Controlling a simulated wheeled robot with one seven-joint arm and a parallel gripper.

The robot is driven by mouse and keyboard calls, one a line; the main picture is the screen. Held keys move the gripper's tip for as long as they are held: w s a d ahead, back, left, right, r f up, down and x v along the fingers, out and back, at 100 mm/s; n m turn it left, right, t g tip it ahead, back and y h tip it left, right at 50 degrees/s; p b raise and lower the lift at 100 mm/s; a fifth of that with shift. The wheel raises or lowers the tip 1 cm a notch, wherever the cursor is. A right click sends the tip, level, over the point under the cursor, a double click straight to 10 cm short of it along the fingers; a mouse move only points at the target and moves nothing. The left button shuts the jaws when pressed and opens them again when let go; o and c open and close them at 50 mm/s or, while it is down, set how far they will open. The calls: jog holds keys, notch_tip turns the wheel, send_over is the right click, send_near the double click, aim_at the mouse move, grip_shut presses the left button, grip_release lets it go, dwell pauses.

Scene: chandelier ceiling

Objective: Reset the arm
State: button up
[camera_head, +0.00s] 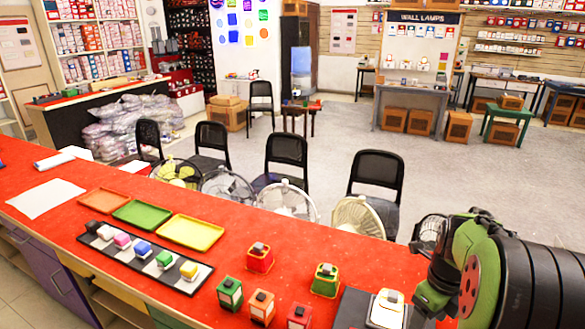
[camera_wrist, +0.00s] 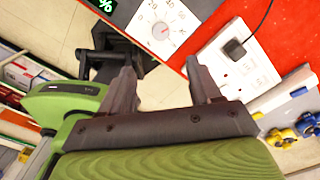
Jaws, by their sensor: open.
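My gripper (camera_wrist: 155,90) shows in the wrist view with its two dark fingers apart and nothing between them. Behind the fingers are a pale floor and the edge of a red counter. In the head view my green and black arm (camera_head: 470,265) is at the right, over the right end of the red counter (camera_head: 110,215). The fingertips cannot be made out in the head view.
A yellow tray (camera_head: 191,232), a green tray (camera_head: 142,214) and an orange tray (camera_head: 104,201) lie on the counter. Several small coloured blocks stand nearby. A white box (camera_head: 386,308) stands close to my arm. Chairs and fans stand behind the counter.

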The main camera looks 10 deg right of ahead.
jog(key=s+a+r+n+t, duration=0.35)
jog(key=a+r+n, duration=0.45)
jog(key=a+n, duration=0.65)
jog(key=s+a+n+t, duration=0.1)
jog(key=s+n, duration=0.3)
jog(key=n, duration=0.5)
jog(key=s+a+r+n+t, duration=0.1)
jog(key=s+a+n, duration=0.3)
jog(key=n, duration=0.5)
jog(key=shift+s+a+r, duration=0.15)
jog(key=shift+a+r, duration=0.1)
jog(key=shift+a, duration=0.1)
